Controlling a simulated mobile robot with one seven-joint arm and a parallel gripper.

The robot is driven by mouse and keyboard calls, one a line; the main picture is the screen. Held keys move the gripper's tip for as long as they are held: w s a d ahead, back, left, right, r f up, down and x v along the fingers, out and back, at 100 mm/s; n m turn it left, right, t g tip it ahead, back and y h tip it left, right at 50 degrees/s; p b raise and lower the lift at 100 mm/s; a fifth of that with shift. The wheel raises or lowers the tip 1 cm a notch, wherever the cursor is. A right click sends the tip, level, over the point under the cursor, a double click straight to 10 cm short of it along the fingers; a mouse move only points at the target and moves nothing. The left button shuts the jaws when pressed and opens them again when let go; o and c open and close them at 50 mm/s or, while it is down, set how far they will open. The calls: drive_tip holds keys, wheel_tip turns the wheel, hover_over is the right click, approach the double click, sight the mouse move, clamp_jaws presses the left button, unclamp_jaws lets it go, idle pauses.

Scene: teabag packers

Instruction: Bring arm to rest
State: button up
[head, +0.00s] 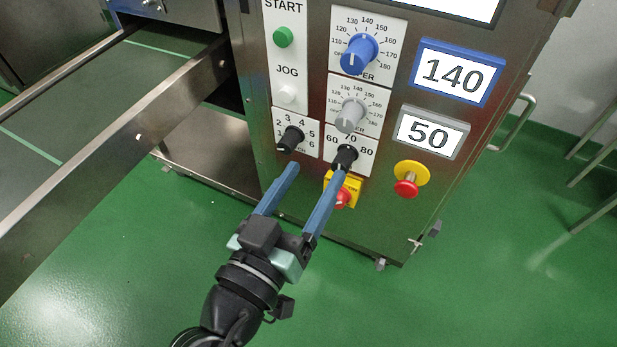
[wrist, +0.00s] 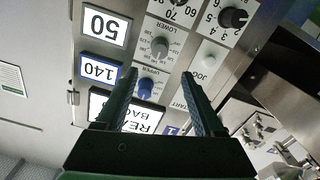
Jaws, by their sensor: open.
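My gripper (head: 316,170) is open and empty, with its two blue fingers spread apart in front of the lower part of the steel control panel (head: 300,180). In the head view, the right fingertip overlaps the area below the black 60-70-80 knob (head: 345,157); I cannot tell whether they touch. The left fingertip is below the black numbered knob (head: 291,138). In the wrist view, the panel appears upside down, and the gripper fingers (wrist: 160,72) reach up with the blue upper knob (wrist: 146,87) between them.
The panel also bears a blue knob (head: 360,54), a grey knob (head: 350,115), a green start button (head: 283,37), displays reading 140 (head: 452,72) and 50 (head: 431,132), and a red emergency button (head: 405,188). A conveyor (head: 110,120) stands at left.

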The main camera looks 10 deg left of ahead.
drive_tip(key=w+d+r+m+t+y+p, duration=0.1)
drive_tip(key=w+r+t+p, duration=0.2)
drive_tip(key=r, duration=1.2)
drive_tip(key=w+d+r+t+y+p, duration=0.15)
drive_tip(key=r+p, duration=0.35)
drive_tip(key=r, duration=1.1)
drive_tip(key=s+d+r+n+t+y+p, duration=0.1)
drive_tip(key=s+r+t+p, duration=0.15)
drive_tip(key=r, duration=0.75)
drive_tip(key=s+d+r+t+y+p, duration=0.1)
drive_tip(key=s+r+t+y+p, duration=0.2)
drive_tip(key=r, duration=0.7)
wheel_tip(320, 180, up, 38)
drive_tip(key=s+p, duration=0.1)
drive_tip(key=p, duration=3.5)
drive_tip(key=shift+s+a+n+h, duration=0.25)
drive_tip(key=shift+s+n+h, duration=0.1)
drive_tip(key=shift+h, duration=0.1)
drive_tip(key=shift+f, duration=0.1)
